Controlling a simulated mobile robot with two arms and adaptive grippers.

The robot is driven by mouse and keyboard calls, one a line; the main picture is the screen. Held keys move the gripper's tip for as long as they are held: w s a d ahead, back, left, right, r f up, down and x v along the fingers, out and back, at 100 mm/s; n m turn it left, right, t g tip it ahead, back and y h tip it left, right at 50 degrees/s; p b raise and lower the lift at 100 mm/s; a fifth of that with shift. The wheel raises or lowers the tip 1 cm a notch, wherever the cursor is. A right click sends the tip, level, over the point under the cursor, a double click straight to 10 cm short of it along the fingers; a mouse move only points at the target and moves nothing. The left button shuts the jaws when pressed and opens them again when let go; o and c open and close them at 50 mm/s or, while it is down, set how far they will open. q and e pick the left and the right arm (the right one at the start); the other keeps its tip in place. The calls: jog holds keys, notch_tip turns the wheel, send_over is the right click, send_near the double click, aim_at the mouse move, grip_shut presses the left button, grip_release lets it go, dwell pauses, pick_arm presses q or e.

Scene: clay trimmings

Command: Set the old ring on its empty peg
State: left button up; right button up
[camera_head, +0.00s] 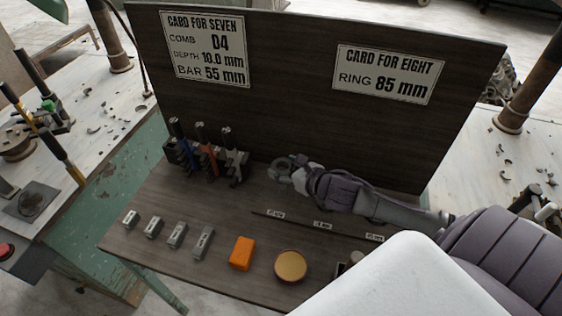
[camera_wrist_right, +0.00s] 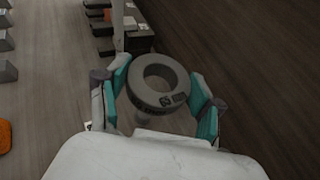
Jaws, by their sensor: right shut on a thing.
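A thick grey ring (camera_wrist_right: 138,92) with small dark markings on its side sits between the teal-padded fingers of my right gripper (camera_wrist_right: 159,98) in the wrist view. The gripper is shut on it. In the head view the right gripper (camera_head: 290,170) holds the ring (camera_head: 283,163) above the dark board, right of the tool rack. A thin dark strip with small labels (camera_head: 322,224) lies in front of the arm; I cannot make out their text. No empty peg can be told apart. My left gripper is not in view.
A rack of tools (camera_head: 205,158) stands left of the gripper. Several metal blocks (camera_head: 177,235), an orange block (camera_head: 242,253) and a round tan-topped object (camera_head: 290,266) line the front. An upright panel (camera_head: 290,110) with two cards closes the back. My white arm link covers the lower right.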

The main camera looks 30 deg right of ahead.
aim_at(285, 189)
jog(key=shift+s+r, duration=0.3)
jog(key=shift+w, duration=0.1)
jog(key=shift+f, duration=0.35)
jog(key=shift+f+b, duration=0.45)
jog(key=shift+f, duration=0.25)
jog(key=shift+f+b, duration=0.35)
jog(key=shift+f, duration=0.15)
jog(key=shift+f+b, duration=0.7)
jog(key=shift+f, duration=0.25)
pick_arm(q)
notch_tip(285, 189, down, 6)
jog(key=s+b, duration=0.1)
jog(key=b, duration=0.2)
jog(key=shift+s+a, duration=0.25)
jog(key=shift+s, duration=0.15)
pick_arm(e)
jog(key=shift+f, duration=2.3)
